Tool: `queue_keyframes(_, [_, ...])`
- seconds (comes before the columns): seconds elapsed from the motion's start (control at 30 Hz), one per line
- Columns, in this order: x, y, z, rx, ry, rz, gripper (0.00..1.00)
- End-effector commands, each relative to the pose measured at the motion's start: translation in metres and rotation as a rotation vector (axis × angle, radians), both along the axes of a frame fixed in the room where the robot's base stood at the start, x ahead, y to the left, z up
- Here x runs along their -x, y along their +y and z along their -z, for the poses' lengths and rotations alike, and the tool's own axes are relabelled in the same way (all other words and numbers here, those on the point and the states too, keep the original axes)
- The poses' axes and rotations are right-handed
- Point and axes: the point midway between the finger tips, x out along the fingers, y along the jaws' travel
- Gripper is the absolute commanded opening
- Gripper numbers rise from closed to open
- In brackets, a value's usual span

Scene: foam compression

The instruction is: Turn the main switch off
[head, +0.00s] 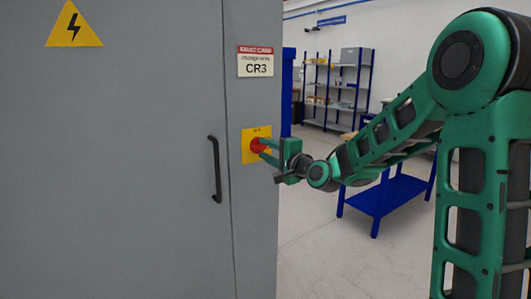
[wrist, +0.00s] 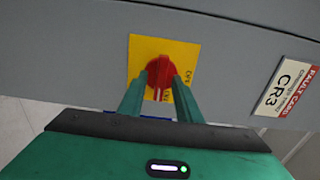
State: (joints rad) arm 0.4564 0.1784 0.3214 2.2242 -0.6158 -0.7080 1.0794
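The main switch is a red rotary knob (wrist: 160,72) on a yellow plate (head: 248,157), mounted on the front of a grey cabinet. In the wrist view its grip bar stands roughly upright in the picture, with a white mark at its lower end. My gripper (head: 266,150) is at the switch, its two green fingers apart, one on each side of the knob. The fingers also show in the wrist view (wrist: 158,88). They look open around the knob; whether either fingertip touches it is hard to tell. The lettering on the plate is partly hidden by the right finger.
The grey cabinet (head: 120,150) fills the left, with a black door handle (head: 215,170) left of the switch. A CR3 label (head: 255,62) is above the switch, and a yellow warning triangle (head: 74,28) is at upper left. A blue table (head: 385,193) and shelves (head: 337,90) stand behind.

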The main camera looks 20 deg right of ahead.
Motion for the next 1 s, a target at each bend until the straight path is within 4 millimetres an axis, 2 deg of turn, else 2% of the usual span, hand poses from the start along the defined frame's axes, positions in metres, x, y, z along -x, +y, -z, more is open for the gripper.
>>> queue_keyframes(0.3, [-0.0023,0.0007,0.0002,0.0,0.001,0.0,0.31])
queue_keyframes(0.43, [-0.0023,0.0008,0.0003,0.0,0.001,0.0,0.0])
queue_keyframes(0.77, [-0.0019,0.0008,0.0014,0.016,-0.002,0.0,0.0])
queue_keyframes(1.0, [-0.0018,0.0013,0.0022,0.114,-0.032,-0.002,0.0])
